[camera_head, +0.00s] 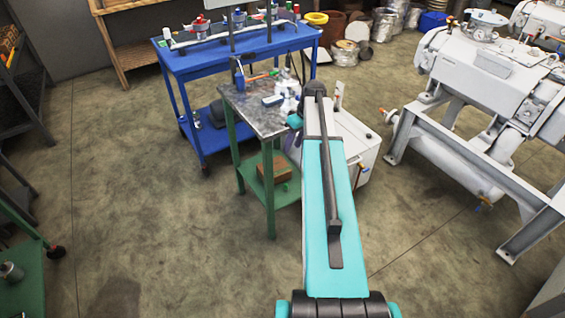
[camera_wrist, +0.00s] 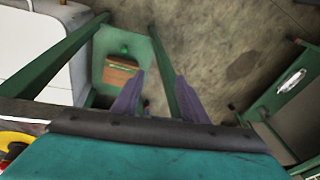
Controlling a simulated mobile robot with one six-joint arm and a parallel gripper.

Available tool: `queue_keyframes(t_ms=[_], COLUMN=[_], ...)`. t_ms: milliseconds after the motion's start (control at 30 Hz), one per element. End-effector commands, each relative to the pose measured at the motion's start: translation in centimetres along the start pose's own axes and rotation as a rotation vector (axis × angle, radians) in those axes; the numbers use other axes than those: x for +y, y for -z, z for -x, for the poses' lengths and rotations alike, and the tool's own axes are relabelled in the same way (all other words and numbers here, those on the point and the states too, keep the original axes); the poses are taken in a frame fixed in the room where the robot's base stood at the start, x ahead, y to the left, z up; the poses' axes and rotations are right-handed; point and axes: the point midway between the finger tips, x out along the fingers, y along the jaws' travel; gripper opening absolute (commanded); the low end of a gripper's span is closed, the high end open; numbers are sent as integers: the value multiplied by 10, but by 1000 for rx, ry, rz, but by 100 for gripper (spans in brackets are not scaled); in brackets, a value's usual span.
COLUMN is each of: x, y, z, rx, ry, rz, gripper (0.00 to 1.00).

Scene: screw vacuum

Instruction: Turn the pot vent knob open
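I cannot single out the pot vent knob for certain in either view. My gripper (camera_wrist: 158,88) shows in the wrist view as two grey-purple fingers, spread apart with nothing between them. Beyond them are the floor and the lower shelf of the green-legged table. In the head view my arm reaches toward that metal-topped table (camera_head: 240,103) and hides most of the gripper. Small white and blue items (camera_head: 272,100) on the tabletop are too small to tell apart. A yellow and red round part (camera_wrist: 12,142) is cut off at the wrist view's lower left.
A white cabinet (camera_head: 348,140) stands right of the table, partly behind my arm. A blue cart (camera_head: 185,65) stands behind the table. A large grey machine (camera_head: 480,75) on a frame is at the right. A brown box (camera_wrist: 120,74) sits on the lower shelf.

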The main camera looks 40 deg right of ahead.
Motion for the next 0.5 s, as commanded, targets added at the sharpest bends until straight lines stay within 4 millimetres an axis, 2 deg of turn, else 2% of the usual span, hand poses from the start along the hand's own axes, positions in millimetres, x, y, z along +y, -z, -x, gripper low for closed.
queue_keyframes(t_ms=[500], x=[-38], y=[-10], z=[-54], rx=[-56], ry=[20], rz=[-25], gripper=[40])
